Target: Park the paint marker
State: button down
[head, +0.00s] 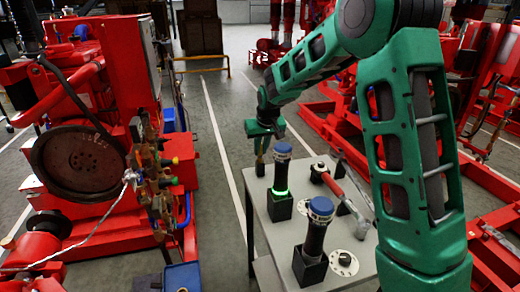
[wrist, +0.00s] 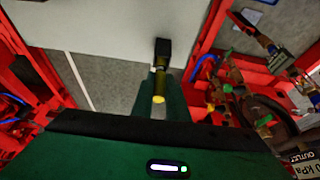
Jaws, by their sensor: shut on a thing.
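The paint marker (wrist: 158,98) has a yellow end and an olive-dark body, seen nearly end-on in the wrist view. My gripper (wrist: 160,92) is shut on it, with a green finger on each side. A small black block (wrist: 162,47), apparently a holder, lies just beyond the marker at the edge of the grey table (wrist: 110,25). In the head view my gripper (head: 264,130) is above the table's far left corner, with a small dark upright piece below it. I cannot tell whether the marker is inside the block or only in line with it.
Two black cylinders with blue caps stand in black holders on the table (head: 275,240); the farther one (head: 282,175) has a glowing green ring, the nearer (head: 316,225) does not. A red-handled tool (head: 330,184) and white dial (head: 344,262) are beside them. Red machinery (head: 80,150) stands left.

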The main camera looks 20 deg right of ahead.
jog(key=shift+f, duration=0.55)
jog(key=c, duration=1.7)
grip_release()
jog(key=shift+o, duration=0.2)
jog(key=v, duration=1)
jog(key=shift+r, duration=0.3)
